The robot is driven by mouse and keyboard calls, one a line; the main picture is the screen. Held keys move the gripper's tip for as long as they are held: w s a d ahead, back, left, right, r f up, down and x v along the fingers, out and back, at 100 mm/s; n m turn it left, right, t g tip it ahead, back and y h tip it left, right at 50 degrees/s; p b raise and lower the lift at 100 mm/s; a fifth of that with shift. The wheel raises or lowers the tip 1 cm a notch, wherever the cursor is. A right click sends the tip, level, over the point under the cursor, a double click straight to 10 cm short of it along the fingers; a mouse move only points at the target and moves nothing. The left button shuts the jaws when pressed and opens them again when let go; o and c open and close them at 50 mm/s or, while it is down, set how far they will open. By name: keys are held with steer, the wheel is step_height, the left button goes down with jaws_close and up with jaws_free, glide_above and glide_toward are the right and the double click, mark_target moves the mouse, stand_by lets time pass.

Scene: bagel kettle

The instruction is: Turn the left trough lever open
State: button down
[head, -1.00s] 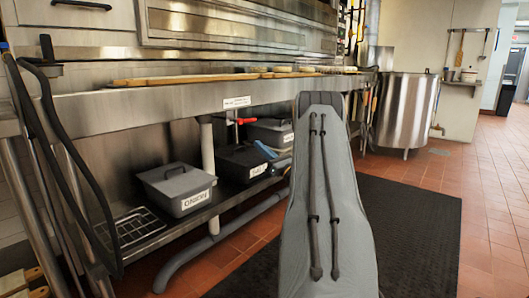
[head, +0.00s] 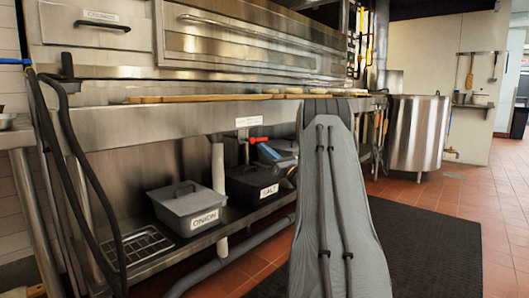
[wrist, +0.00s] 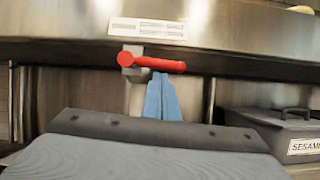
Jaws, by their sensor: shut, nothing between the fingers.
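The red lever (head: 259,140) sits below the steel counter's front edge, under a white label. In the wrist view the lever (wrist: 158,64) lies crosswise on a grey valve body (wrist: 131,66), its round end at the left and its bar pointing right. My gripper (wrist: 164,77) shows as blue fingers held together, with nothing between them. Its tips are just below the lever's bar; whether they touch it I cannot tell. In the head view my gripper (head: 266,149) is close to the lever's lower right, and my arm hides part of the space behind.
A grey ONION bin (head: 187,211) and a dark SALT bin (head: 250,186) stand on the lower shelf. A SESAME bin (wrist: 284,134) is at right in the wrist view. A black mat (head: 430,252) covers the floor at right. A steel kettle (head: 418,133) stands beyond.

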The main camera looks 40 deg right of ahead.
steer(key=shift+d+r, duration=0.2)
steer(key=shift+r, duration=0.65)
